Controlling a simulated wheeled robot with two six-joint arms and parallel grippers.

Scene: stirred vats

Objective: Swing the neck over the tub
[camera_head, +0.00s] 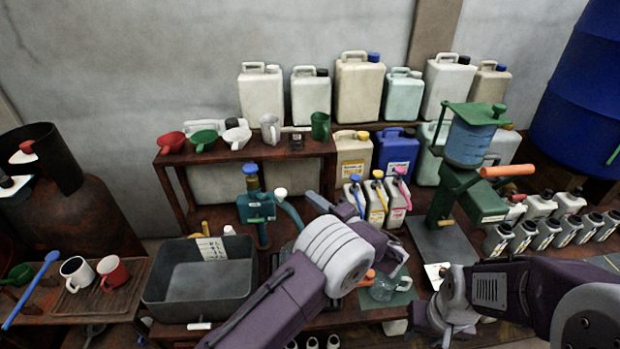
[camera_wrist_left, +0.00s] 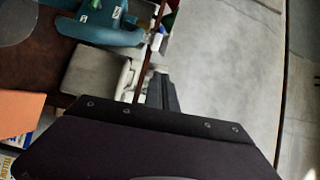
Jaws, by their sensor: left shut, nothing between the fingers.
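The grey tub (camera_head: 163,299) stands on the bench at the left, open at the top, with a labelled card at its back rim. Right behind it is a teal pump stand (camera_head: 257,207) with a blue cap. Teal parts of the stand (camera_wrist_left: 105,28) also show in the left wrist view. My left gripper (camera_wrist_left: 161,92) is shut and empty there, apart from the stand; in the head view my arm mostly hides it. My right gripper's fingers are unclear at the lower right.
A red-brown shelf (camera_head: 240,156) with scoops and mugs stands behind the stand. Small jugs (camera_head: 376,203) with coloured spouts are to the right of my left arm. A green press (camera_head: 470,190) with an orange handle stands farther right. Two mugs (camera_head: 112,272) sit left of the tub.

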